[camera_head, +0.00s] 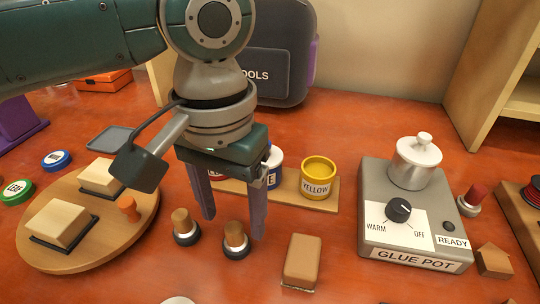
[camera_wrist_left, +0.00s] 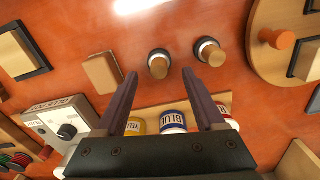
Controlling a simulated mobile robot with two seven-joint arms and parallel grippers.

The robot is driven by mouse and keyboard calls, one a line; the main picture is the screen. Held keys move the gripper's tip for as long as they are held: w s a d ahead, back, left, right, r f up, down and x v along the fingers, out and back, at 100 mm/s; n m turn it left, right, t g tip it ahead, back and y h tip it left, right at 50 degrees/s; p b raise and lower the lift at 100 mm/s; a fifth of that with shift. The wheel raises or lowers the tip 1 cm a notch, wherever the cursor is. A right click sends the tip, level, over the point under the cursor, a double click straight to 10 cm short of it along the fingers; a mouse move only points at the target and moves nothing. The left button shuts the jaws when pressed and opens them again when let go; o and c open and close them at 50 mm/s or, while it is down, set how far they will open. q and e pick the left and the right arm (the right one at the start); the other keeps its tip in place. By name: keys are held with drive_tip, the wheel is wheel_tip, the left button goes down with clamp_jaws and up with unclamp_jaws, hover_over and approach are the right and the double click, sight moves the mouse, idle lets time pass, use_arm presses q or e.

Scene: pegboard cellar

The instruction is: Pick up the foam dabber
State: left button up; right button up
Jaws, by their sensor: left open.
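Two short round pieces with brown handles, pale rings and dark round bases stand upright on the red-brown table; they look like dabbers. I cannot tell for certain which thing is the foam dabber. One brown-handled piece (camera_head: 236,238) shows between my left fingertips in the head view and just past them in the left wrist view (camera_wrist_left: 158,66). The other brown-handled piece (camera_head: 184,228) stands left of it, and in the wrist view (camera_wrist_left: 210,52) to the right. My left gripper (camera_head: 233,227) is open and empty, pointing down above them. My right gripper is out of view.
A tan block (camera_head: 302,260) lies right of the pieces. Behind are paint pots, including a yellow one (camera_head: 318,178), on a wooden strip (camera_head: 325,204). A glue pot (camera_head: 375,235) stands right. A round wooden board (camera_head: 60,259) with blocks and an orange peg (camera_head: 129,208) lies left.

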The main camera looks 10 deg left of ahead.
sight(233, 227)
use_arm(q)
wheel_tip(233, 227, down, 3)
drive_tip(key=shift+f, duration=0.2)
drive_tip(key=shift+c, duration=0.4)
clamp_jaws()
